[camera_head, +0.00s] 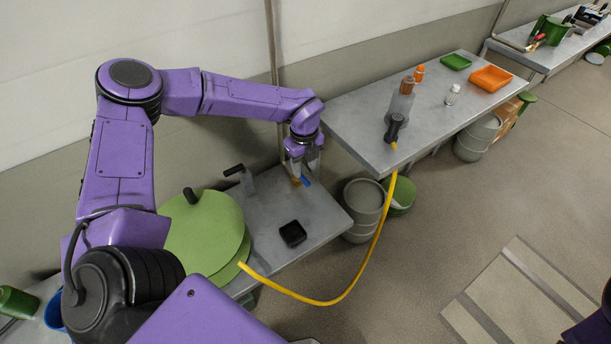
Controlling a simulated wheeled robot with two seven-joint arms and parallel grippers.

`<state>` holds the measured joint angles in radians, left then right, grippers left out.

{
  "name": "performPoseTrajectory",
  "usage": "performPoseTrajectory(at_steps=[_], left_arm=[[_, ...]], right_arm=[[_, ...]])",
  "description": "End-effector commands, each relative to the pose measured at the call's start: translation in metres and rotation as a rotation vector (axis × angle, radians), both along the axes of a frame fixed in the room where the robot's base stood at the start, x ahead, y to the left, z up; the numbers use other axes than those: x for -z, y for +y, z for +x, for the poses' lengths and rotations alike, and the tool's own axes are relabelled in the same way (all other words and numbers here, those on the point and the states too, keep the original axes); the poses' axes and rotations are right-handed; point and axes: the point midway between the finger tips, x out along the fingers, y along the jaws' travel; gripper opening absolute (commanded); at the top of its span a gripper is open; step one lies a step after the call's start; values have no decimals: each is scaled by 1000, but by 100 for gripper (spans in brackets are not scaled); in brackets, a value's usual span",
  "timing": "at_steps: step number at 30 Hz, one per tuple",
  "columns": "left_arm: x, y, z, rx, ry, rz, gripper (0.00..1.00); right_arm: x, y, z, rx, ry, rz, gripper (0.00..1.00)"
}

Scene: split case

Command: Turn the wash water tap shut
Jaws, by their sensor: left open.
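My left arm reaches from the left towards the wall. Its gripper (302,172) points down, open, over the back of the lower grey table. A small blue piece (307,181), which looks like the tap's handle, shows just below the fingertips, with a brownish piece beside it. A thin pipe (273,45) runs down the wall behind the gripper. The fingers hide much of the tap, and I cannot tell whether they touch it or how its handle is turned. My right gripper is out of view.
A yellow hose (345,294) hangs in front. The higher table (365,140) on the right holds bottles and trays. Metal kegs (362,196) stand below.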

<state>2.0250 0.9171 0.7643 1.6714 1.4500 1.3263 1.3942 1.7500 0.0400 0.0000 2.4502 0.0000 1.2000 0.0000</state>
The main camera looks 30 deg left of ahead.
Motion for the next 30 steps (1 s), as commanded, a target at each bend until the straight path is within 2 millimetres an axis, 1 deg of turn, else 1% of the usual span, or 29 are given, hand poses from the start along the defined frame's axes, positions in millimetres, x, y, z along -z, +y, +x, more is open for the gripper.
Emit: performPoseTrajectory(at_steps=[1,3,6,10,16,17,18,20,21,23,24,30], left_arm=[[11,0,-1,1,4,1,43],[24,-1,-1,2,3,0,43],[37,-1,0,2,2,1,43],[45,-1,0,3,0,0,43],[45,-1,1,2,-1,0,43],[45,-1,1,2,-1,0,39],[45,-1,1,2,-1,0,26],[45,-1,1,2,-1,0,7],[45,-1,1,2,-1,0,0],[45,-1,1,2,-1,0,0],[45,-4,1,4,0,0,0],[45,-2,0,19,0,-1,0]], right_arm=[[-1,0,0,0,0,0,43],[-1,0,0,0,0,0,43],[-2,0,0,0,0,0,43],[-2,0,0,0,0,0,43],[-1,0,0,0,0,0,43],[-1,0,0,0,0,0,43],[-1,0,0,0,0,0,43],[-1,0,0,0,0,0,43],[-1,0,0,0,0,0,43],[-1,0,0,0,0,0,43],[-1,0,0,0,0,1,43],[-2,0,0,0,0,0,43]])
